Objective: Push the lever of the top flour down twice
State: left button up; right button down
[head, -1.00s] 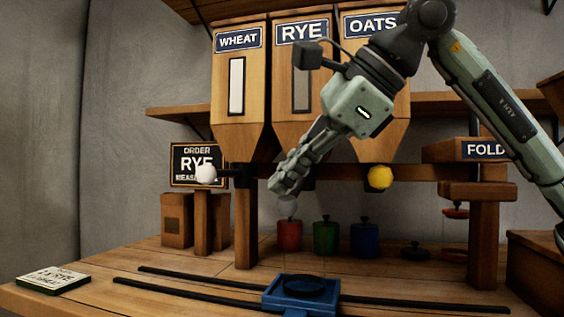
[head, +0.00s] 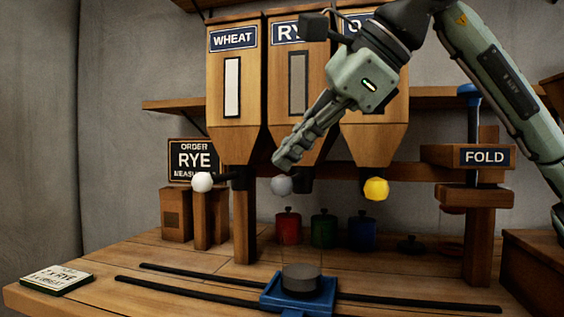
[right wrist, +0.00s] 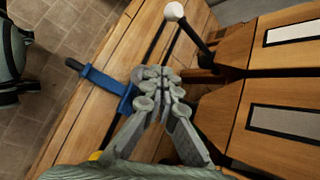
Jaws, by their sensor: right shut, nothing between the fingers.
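Three bins stand side by side: WHEAT (head: 234,100), RYE (head: 284,105) and OATS (head: 381,130). The rye lever has a grey ball (head: 281,186); the wheat lever has a white ball (head: 202,182), also in the right wrist view (right wrist: 174,11); the oats lever has a yellow ball (head: 376,189). The order card (head: 57,281) at front left names RYE on its top line; its smaller print is blurred. My right gripper (head: 281,162) is shut and empty, just above the grey ball; its closed fingers show in the right wrist view (right wrist: 165,84). My left gripper is out of view.
Red (head: 289,228), green (head: 324,229) and blue (head: 362,235) canisters stand behind. A RYE order sign (head: 194,163) and FOLD post (head: 484,157) flank the bins.

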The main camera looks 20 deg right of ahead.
jog(key=shift+r, duration=0.35)
notch_tip(320, 180, up, 5)
jog(key=p, duration=0.5)
jog(key=shift+r, duration=0.1)
dwell(0.6)
